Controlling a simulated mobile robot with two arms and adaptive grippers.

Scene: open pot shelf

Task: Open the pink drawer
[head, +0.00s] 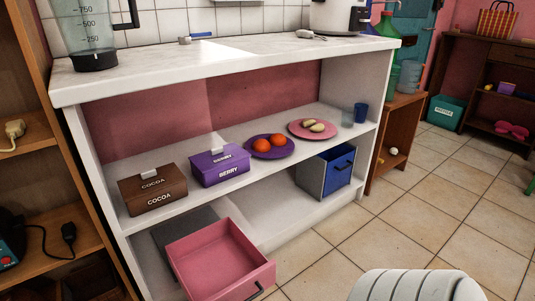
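The pink drawer (222,256) is at the lower left of the open shelf unit, on the bottom level. It stands pulled out towards the front from its dark grey casing (187,232), and its empty inside shows. Its dark handle (256,291) is on the front face near the bottom of the picture. No gripper shows at the drawer. A pale ribbed part at the bottom right may be part of my arm; neither gripper can be seen.
A blue drawer (340,174) in a grey casing is on the bottom level to the right. Above are a cocoa box (152,190), a berry box (219,166), and plates of food, purple (288,151) and pink (331,132). Tiled floor (400,225) to the right is clear.

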